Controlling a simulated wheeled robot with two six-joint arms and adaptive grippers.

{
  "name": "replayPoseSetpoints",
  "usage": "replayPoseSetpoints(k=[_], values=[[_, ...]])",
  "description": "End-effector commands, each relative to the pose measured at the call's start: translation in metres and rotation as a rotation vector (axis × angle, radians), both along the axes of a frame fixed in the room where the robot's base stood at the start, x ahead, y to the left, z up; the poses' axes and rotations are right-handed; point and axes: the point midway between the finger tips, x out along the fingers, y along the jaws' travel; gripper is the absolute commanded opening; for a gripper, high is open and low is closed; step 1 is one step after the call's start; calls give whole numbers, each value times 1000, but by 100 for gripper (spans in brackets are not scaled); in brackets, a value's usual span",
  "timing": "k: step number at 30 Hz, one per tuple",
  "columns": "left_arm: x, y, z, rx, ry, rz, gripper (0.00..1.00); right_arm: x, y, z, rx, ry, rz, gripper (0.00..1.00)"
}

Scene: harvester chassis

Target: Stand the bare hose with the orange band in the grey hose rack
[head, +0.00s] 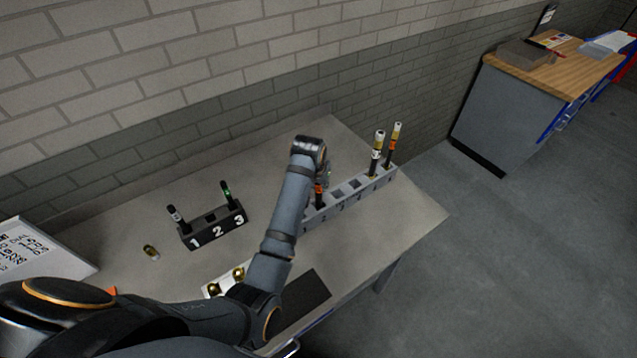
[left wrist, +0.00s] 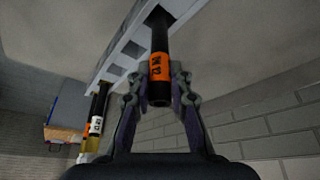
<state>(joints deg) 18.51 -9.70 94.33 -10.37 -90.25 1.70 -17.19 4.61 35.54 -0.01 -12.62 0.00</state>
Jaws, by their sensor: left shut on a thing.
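The bare hose with the orange band (left wrist: 161,66) is black and has no fitting on its near end. My left gripper (left wrist: 160,88) is shut on it, just below the band in the left wrist view. The hose's far end meets a dark square slot of the grey hose rack (left wrist: 118,60); how deep it sits is hidden. In the head view the hose (head: 319,193) looks roughly upright at the rack's left part, and my left gripper (head: 327,174) is partly hidden by its arm. The grey rack (head: 345,205) has a row of numbered slots. My right gripper is not in view.
Two hoses with pale fittings, one further left (head: 377,154) and one at the end (head: 394,143), stand in the rack's right part. A black numbered rack (head: 213,230) with two short hoses stands left. A brass fitting (head: 151,252) lies on the table.

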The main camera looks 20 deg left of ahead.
Motion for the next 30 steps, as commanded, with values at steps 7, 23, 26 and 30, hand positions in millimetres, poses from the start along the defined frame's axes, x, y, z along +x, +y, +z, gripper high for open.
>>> replayPoseSetpoints(k=[7, 23, 26, 30], values=[[-1, 0, -2, 0, 4, 0, 22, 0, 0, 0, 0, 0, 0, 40], [0, 0, 4, 0, 0, 0, 46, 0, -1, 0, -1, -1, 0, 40], [1, 0, 21, 0, -2, 0, 46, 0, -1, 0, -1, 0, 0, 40], [1, 0, 53, -1, -3, 1, 46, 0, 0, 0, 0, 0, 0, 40]])
